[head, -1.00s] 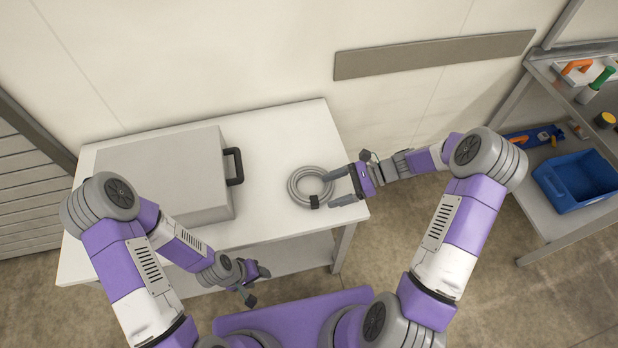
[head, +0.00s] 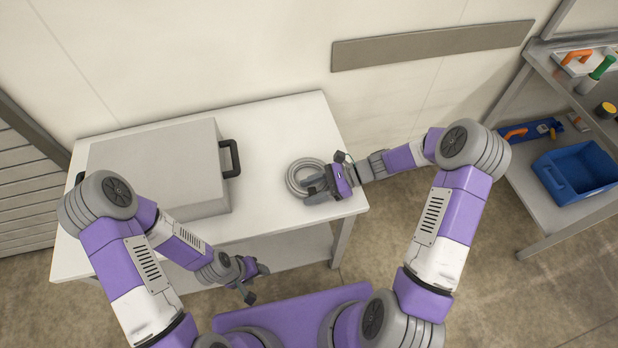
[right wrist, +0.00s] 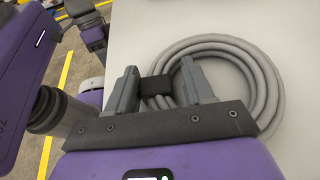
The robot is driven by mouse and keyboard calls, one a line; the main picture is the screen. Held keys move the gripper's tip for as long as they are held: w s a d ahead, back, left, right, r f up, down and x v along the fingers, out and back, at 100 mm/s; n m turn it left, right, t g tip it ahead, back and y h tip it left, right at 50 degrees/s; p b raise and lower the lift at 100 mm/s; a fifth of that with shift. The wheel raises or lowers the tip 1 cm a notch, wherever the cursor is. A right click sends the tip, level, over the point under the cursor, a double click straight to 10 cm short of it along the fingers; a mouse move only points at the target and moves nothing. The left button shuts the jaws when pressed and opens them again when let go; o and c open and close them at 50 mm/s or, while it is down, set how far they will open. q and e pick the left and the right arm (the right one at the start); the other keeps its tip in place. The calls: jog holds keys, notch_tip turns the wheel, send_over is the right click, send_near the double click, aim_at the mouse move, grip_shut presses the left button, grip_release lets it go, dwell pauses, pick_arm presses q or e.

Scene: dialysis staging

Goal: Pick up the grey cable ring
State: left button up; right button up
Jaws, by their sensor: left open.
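The grey cable ring (head: 296,167) lies coiled on the white table, near its right end. A black strap (right wrist: 156,87) binds the coil. My right gripper (head: 311,190) is at the ring's near right side. In the right wrist view, its fingers (right wrist: 160,90) stand on either side of the bound cable, one outside the coil and one inside. The gripper hides part of the ring in the head view. My left gripper (head: 256,282) is open and empty in front of the table, away from the ring.
A grey case (head: 158,168) with a black handle (head: 230,158) stands on the white table (head: 285,118), left of the ring. Table between them is clear. A shelf at the right holds a blue bin (head: 577,176) and several tools. The wall is behind the table.

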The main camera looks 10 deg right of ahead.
jog(key=c, duration=0.6)
